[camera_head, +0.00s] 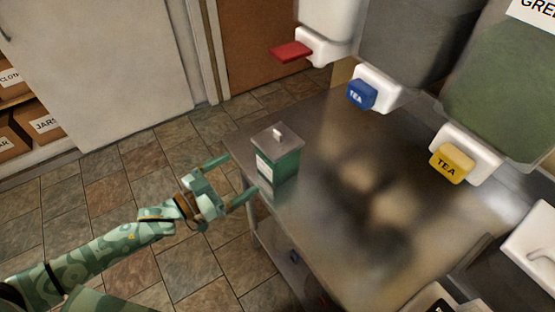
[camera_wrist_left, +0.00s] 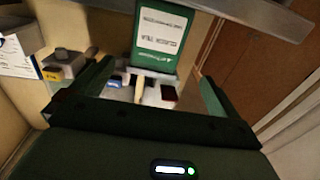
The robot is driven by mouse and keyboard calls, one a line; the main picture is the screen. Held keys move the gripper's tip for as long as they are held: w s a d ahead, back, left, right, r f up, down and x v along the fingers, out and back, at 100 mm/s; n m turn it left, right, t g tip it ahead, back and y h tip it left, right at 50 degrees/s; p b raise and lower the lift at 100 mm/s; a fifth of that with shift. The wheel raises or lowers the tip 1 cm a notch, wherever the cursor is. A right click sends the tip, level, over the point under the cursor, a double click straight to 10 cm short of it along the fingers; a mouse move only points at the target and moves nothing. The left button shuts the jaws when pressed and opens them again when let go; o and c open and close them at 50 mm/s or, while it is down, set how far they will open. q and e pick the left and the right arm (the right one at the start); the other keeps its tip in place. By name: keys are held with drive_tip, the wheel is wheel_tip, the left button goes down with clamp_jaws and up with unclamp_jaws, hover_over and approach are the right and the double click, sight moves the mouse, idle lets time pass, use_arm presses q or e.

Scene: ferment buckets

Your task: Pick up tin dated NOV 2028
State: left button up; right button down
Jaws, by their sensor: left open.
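A green tin (camera_head: 277,165) with a grey lid, a small pale knob and a white label stands upright near the left edge of the steel table (camera_head: 330,225). In the left wrist view the tin (camera_wrist_left: 158,55) appears upside down, and I cannot read a date on its labels. My left gripper (camera_head: 231,180) is open and empty, just left of the tin, with its fingers pointing toward it. In the left wrist view the tin lies ahead, between the two fingers and beyond their tips. My right gripper is not in view.
Large dispensers with red (camera_head: 291,51), blue (camera_head: 361,95) and yellow (camera_head: 452,163) taps hang over the table's back. A white fixture (camera_head: 535,240) is at the right edge. Shelved boxes (camera_head: 42,124) stand far left. Tiled floor left of the table is clear.

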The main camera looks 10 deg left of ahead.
sight(262, 160)
use_arm(q)
drive_tip(key=x, duration=0.7)
drive_tip(key=shift+w+d+f+b, duration=0.1)
drive_tip(key=shift+w+d+b, duration=0.15)
drive_tip(key=shift+b, duration=0.15)
drive_tip(key=b+x, duration=0.1)
drive_tip(key=x, duration=0.3)
drive_tip(key=shift+w+d+f, duration=0.1)
drive_tip(key=shift+d+f, duration=0.05)
drive_tip(key=shift+d, duration=0.25)
drive_tip(key=shift+w+d, duration=0.15)
drive_tip(key=shift+w, duration=0.1)
drive_tip(key=c, duration=2)
